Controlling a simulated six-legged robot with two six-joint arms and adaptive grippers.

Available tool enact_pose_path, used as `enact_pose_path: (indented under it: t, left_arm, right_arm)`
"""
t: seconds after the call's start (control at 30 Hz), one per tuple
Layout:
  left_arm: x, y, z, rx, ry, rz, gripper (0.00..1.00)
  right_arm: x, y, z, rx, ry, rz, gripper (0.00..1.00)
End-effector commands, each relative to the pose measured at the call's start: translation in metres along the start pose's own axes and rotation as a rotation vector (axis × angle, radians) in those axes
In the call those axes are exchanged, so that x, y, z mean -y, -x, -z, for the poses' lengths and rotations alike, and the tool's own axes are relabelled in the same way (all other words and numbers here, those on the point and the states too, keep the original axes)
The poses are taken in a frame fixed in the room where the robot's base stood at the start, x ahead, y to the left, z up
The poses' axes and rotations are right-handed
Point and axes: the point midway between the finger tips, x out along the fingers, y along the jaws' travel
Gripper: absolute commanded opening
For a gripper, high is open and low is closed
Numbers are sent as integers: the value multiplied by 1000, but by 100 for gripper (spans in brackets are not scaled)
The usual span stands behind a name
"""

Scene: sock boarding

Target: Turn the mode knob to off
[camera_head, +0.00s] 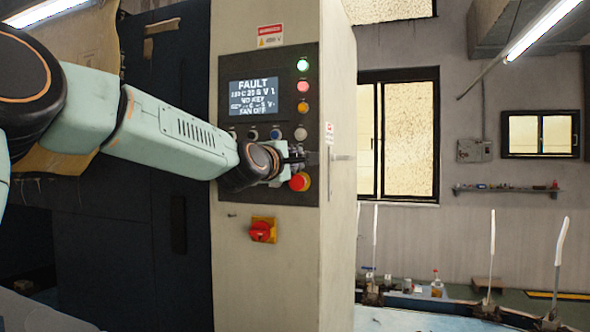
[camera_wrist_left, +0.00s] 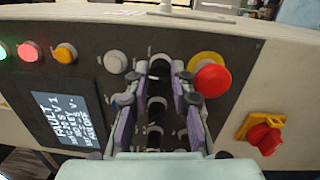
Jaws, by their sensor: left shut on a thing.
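The control panel (camera_head: 238,62) is a dark plate on a pale cabinet, with a lit screen reading FAULT. My left gripper (camera_head: 300,155) is at the lower right of this panel, just above the red emergency button (camera_head: 299,182). In the left wrist view its two fingers (camera_wrist_left: 159,78) stand either side of a column of black knobs. The fingertips are shut on the upper black knob (camera_wrist_left: 158,68). Another black knob (camera_wrist_left: 155,108) lies between the fingers below it. The knob labels are too small to read, so which is the mode knob cannot be told. My right gripper is out of view.
A red rotary switch on a yellow plate (camera_head: 262,230) sits below the panel. Green, orange and red lamps (camera_head: 303,86) line the panel's right side. A pale round button (camera_wrist_left: 116,62) is close beside one finger. The emergency button is close to the other.

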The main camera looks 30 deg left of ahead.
Motion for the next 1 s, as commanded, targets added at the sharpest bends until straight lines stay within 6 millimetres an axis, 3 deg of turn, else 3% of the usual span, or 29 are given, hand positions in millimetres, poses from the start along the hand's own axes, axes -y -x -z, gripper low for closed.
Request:
enact_pose_path:
  t: [0.3,0.87,0.9,1.0]
  left_arm:
    - [4,0,-1,-4,132,-2,0]
    - [4,0,-1,-6,164,-2,0]
    - [4,0,-1,-6,164,-2,25]
    - [4,0,-1,-6,163,-2,33]
  right_arm:
    - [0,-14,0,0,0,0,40]
    - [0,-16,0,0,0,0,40]
    - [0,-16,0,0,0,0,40]
    - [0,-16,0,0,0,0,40]
